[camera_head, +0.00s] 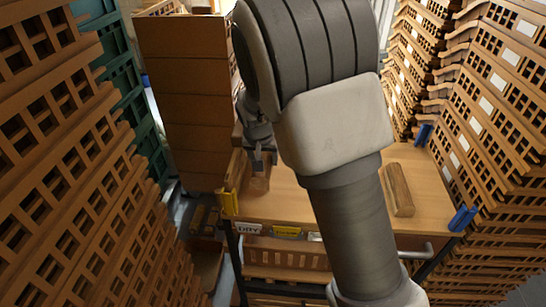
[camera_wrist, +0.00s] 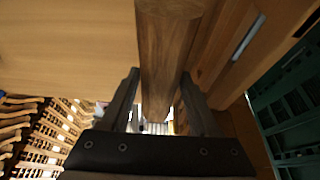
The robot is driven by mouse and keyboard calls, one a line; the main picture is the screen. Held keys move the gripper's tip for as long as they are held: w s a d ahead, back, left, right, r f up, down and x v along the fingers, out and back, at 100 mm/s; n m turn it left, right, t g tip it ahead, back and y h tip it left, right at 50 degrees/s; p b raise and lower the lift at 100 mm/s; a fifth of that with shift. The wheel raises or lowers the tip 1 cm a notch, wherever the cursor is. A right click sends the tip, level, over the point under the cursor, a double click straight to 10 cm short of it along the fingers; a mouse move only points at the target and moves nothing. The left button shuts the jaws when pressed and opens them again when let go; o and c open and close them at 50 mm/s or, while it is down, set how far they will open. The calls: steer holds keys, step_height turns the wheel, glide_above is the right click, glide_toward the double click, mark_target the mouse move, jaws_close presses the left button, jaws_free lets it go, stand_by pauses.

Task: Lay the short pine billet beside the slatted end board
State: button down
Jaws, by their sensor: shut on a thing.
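My gripper (camera_head: 262,158) is at the left side of the wooden tabletop (camera_head: 320,212), shut on a short wooden billet (camera_head: 260,182). In the wrist view the billet (camera_wrist: 167,55) runs between the two fingers of my gripper (camera_wrist: 160,78), and its far end leaves the top of the picture. I cannot tell whether the billet touches the tabletop. A second rounded wooden billet (camera_head: 397,190) lies on the right side of the tabletop. A slatted wooden piece (camera_head: 288,256) shows below the tabletop's front edge; I cannot tell if it is the end board. My arm hides the middle.
Tall stacks of slatted brown crates stand left (camera_head: 65,190) and right (camera_head: 490,130). A column of brown boxes (camera_head: 187,100) rises behind the table's left side. Bare tabletop shows beside the second billet.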

stand_by(0.3)
steer(key=shift+f+b, duration=2.3)
steer(key=shift+f, duration=0.65)
steer(key=shift+f+b, duration=0.4)
steer(key=shift+f, duration=0.1)
steer(key=shift+c, duration=0.2)
jaws_free()
steer(key=shift+p+v, duration=1)
steer(key=shift+v, duration=0.45)
